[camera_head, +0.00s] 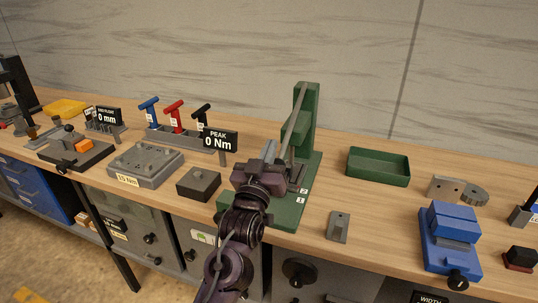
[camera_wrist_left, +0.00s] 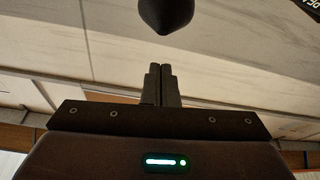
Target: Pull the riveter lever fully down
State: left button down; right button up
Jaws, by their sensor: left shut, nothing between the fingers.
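The green riveter (camera_head: 304,110) stands on a green base near the middle of the bench in the head view. Its grey lever (camera_head: 293,122) slants down from the top of the column, and its lower end is hidden or hard to make out near my gripper. My left gripper (camera_head: 268,150) is in front of the riveter, with its fingers pointing up and away, shut and empty. In the left wrist view the two fingers (camera_wrist_left: 161,85) are together. A dark rounded tip (camera_wrist_left: 165,12) shows just beyond them, apart from them; I cannot tell whether it belongs to the lever.
A green tray (camera_head: 379,168) and a blue vise (camera_head: 449,235) are to the right. A small grey plate (camera_head: 338,227) lies near the front edge. A dark block (camera_head: 198,183) and a grey torque plate (camera_head: 146,165) are left. Coloured T-handle tools (camera_head: 174,115) stand behind.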

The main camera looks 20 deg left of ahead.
pick_arm(q)
jog(key=s+a+f+m+g+b, duration=0.1)
jog(key=s+f+m+g+b, duration=0.25)
jog(key=s+f+g, duration=2)
jog(key=s+f+t, duration=0.1)
jog(key=s+f, duration=0.2)
jog(key=f, duration=0.9)
jog(key=s+f+t, duration=0.2)
jog(key=f, duration=1)
jog(key=s+f+t, duration=0.1)
jog(key=s+f, duration=0.2)
jog(key=f, duration=0.8)
jog(key=s+a+f, duration=0.2)
jog(key=s+f, duration=0.7)
jog(key=s+a+f+m+g, duration=0.1)
jog(key=s+a+f, duration=0.1)
jog(key=s+f, duration=0.7)
jog(key=shift+s+p, duration=0.4)
jog(key=shift+s, duration=0.2)
